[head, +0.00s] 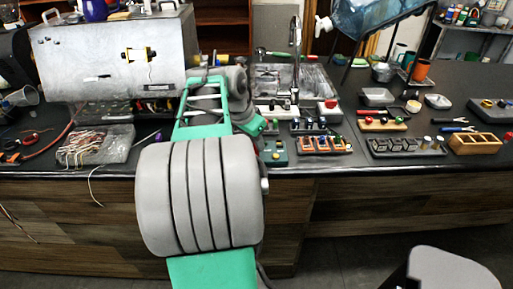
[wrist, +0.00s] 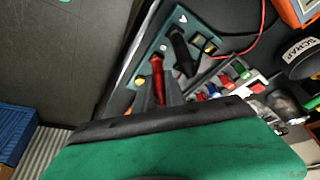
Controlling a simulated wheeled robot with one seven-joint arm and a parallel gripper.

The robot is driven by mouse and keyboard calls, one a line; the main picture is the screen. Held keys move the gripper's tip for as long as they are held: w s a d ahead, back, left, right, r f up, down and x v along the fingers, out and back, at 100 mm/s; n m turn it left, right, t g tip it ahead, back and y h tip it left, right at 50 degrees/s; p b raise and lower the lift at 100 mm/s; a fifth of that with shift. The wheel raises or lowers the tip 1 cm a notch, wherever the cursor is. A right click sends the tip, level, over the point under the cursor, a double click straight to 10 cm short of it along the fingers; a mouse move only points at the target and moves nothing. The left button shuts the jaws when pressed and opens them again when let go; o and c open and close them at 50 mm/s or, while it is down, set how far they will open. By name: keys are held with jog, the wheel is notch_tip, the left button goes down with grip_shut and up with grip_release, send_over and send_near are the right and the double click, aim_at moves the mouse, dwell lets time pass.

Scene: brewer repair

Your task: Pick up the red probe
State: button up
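The red probe (wrist: 157,72) shows in the wrist view, standing at a teal panel (wrist: 188,24) marked with a V. A black probe (wrist: 181,50) stands beside it on the right. My gripper (wrist: 159,92) reaches in from below, with grey fingers on both sides of the red probe's near end. I cannot tell whether they press on it or stand a little apart. In the head view the teal panel (head: 273,153) lies at the counter's front edge, just right of my arm. My arm hides the fingertips and the red probe there.
A tray with small coloured parts (head: 322,145) lies right of the panel; similar small parts show close by in the wrist view (wrist: 228,80). A round SCRAP container (wrist: 303,56) and a red cable (wrist: 255,38) are at the upper right. A bin of wires (head: 98,145) is left of my arm.

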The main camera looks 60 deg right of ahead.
grip_shut()
